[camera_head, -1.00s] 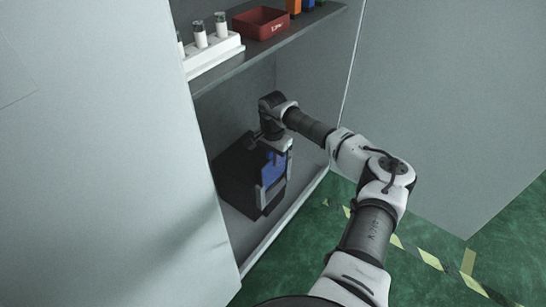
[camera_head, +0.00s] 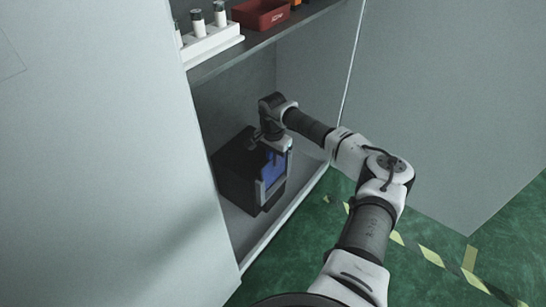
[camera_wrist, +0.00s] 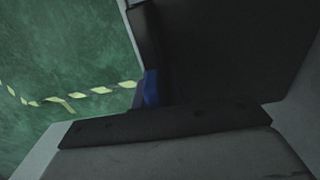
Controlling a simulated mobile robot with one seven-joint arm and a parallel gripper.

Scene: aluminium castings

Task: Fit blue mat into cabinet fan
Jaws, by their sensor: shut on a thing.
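The blue mat (camera_head: 273,167) is at the open front side of a black box-shaped unit, which I take as the cabinet fan (camera_head: 236,172), on the cabinet floor. My gripper (camera_head: 277,147) is shut on the mat's upper part. The mat looks upright, beside a grey frame piece at the unit's front. In the wrist view, a narrow strip of the blue mat (camera_wrist: 151,88) shows next to the dark unit (camera_wrist: 225,50). The rest of it is hidden, and I cannot tell how far it sits inside the unit.
A shelf (camera_head: 262,44) above my gripper holds a red tray (camera_head: 262,14) and a white rack (camera_head: 213,43) with bottles. The cabinet's side wall (camera_head: 310,85) is close to my arm. The green floor (camera_head: 470,265) in front has yellow-black tape.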

